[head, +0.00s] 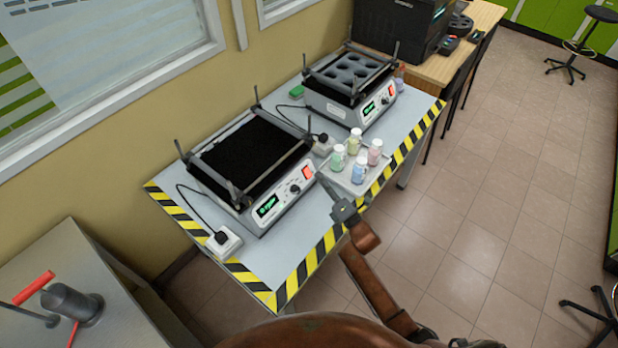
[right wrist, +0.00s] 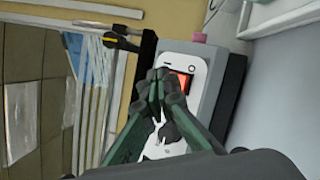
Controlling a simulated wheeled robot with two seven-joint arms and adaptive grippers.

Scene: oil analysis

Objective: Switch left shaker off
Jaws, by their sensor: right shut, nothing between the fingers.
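The left shaker (head: 225,189) stands on the table, with a black platform framed by bars and corner posts. Its white front panel has a lit green display (head: 267,206), a dark knob (head: 294,188) and a red switch (head: 307,172) at the right end. My right gripper (head: 322,179) is shut and empty, its tips close to the red switch. In the right wrist view the closed fingertips (right wrist: 161,78) are just beside the red switch (right wrist: 183,82) and partly cover the panel; I cannot tell whether they touch. My left gripper is not in view.
The right shaker (head: 345,111) stands behind, its display also lit. A tray (head: 340,181) with several capped jars sits close to my right gripper. Power cords run to white socket blocks (head: 223,241). The table has a yellow-black striped edge (head: 318,254).

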